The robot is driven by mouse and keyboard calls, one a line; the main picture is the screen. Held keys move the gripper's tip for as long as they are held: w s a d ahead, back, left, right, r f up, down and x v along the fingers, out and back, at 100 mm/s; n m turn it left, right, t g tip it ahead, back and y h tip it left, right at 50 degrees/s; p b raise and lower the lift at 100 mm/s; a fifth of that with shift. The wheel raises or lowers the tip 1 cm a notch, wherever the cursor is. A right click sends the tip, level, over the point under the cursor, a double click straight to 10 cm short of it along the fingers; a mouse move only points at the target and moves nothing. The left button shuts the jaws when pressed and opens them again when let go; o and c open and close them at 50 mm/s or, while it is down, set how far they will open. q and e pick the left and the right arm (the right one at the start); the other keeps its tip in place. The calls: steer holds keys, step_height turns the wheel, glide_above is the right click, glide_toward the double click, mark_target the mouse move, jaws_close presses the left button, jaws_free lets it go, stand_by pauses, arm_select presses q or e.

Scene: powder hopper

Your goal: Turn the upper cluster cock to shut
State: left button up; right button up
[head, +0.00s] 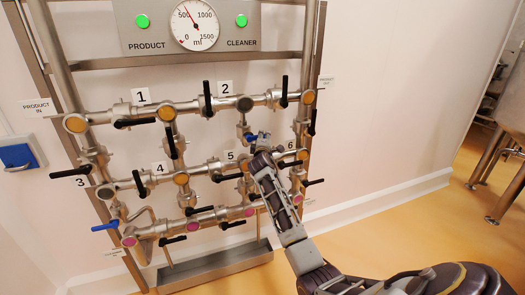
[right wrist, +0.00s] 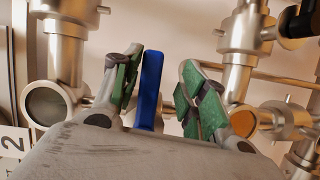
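A blue cock handle (right wrist: 150,92) stands upright between the two green-padded fingers of my right gripper (right wrist: 162,80) in the right wrist view. The fingers are open. The left finger is close beside the handle, and a clear gap shows on the right. In the head view my right gripper (head: 262,140) is at the pipe frame below label 2, near label 5, and largely hides the cock there. A second blue handle (head: 105,226) is at the lower left of the frame, away from the gripper. My left gripper is not in view.
Several black-handled valves sit on the steel pipes around the gripper, including one upright under label 2 (head: 208,98). A gauge (head: 195,25) with two green lamps is above. A drip tray (head: 215,268) is below. The wall to the right is clear.

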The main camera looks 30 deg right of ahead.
steer(key=v, duration=1)
steer(key=shift+s+a, duration=0.25)
steer(key=shift+f, duration=0.1)
stand_by(0.6)
